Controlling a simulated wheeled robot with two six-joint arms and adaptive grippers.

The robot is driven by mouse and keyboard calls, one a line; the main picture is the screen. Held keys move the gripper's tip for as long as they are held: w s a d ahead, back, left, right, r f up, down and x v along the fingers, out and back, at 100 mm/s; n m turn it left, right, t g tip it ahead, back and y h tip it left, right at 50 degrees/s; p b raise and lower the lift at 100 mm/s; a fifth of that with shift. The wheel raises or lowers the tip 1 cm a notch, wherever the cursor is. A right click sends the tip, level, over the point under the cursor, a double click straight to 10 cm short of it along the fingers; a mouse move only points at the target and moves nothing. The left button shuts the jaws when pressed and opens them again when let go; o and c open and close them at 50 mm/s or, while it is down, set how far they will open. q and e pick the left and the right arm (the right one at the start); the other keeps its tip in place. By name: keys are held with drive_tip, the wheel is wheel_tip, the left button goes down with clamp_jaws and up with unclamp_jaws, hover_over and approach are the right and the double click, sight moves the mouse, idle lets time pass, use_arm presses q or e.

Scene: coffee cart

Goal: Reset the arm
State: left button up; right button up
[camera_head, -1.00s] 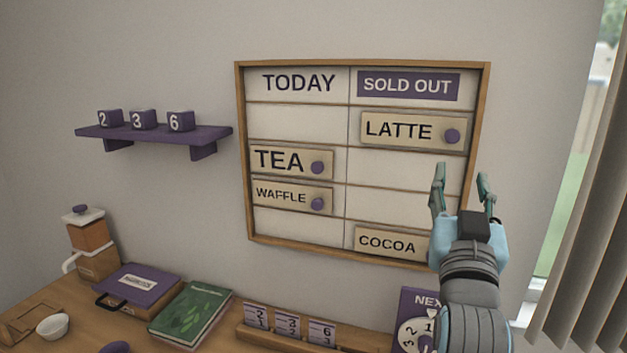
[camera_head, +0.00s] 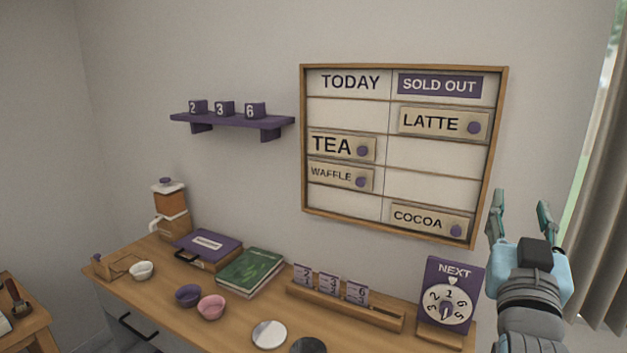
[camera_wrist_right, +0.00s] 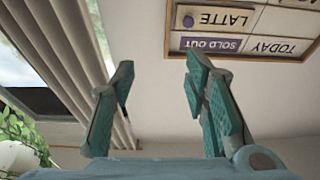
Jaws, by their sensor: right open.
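My right gripper (camera_head: 521,214) is raised at the right side of the head view, beside the menu board's lower right corner. Its two teal fingers are apart with nothing between them; the right wrist view also shows the fingers (camera_wrist_right: 158,105) open and empty. The menu board (camera_head: 438,154) hangs on the wall with TODAY and SOLD OUT columns. TEA (camera_head: 332,146) and WAFFLE (camera_head: 330,174) plates are under TODAY; LATTE (camera_head: 432,122) and COCOA (camera_head: 418,217) plates are under SOLD OUT. The board appears upside down in the right wrist view (camera_wrist_right: 248,58). My left gripper is not in view.
The wooden counter (camera_head: 225,318) holds bowls, a green book (camera_head: 250,270), a purple-topped box (camera_head: 207,244), a card rack (camera_head: 340,305) and a NEXT dial (camera_head: 450,300). A purple shelf (camera_head: 230,122) holds number blocks. A curtain (camera_head: 600,220) hangs at the right.

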drive_tip(key=s+a+f+n+g+y, duration=0.1)
drive_tip(key=s+f+n+g+y, duration=0.15)
drive_tip(key=f, duration=1.15)
drive_tip(key=s+a+f+n+g+y, duration=0.1)
drive_tip(key=f+n+g+y, duration=0.2)
drive_tip(key=f, duration=1.1)
drive_tip(key=s+a+f+g+y, duration=0.3)
drive_tip(key=s+f+g, duration=0.7)
drive_tip(key=s+f, duration=1.05)
wheel_tip(320, 180, down, 17)
drive_tip(key=s+d+g, duration=0.1)
drive_tip(key=s, duration=0.1)
drive_tip(key=s+d+f+g, duration=0.1)
drive_tip(key=s+f, duration=1.4)
drive_tip(key=shift+s+g, duration=0.25)
drive_tip(key=shift+g, duration=0.1)
drive_tip(key=shift+f, duration=0.1)
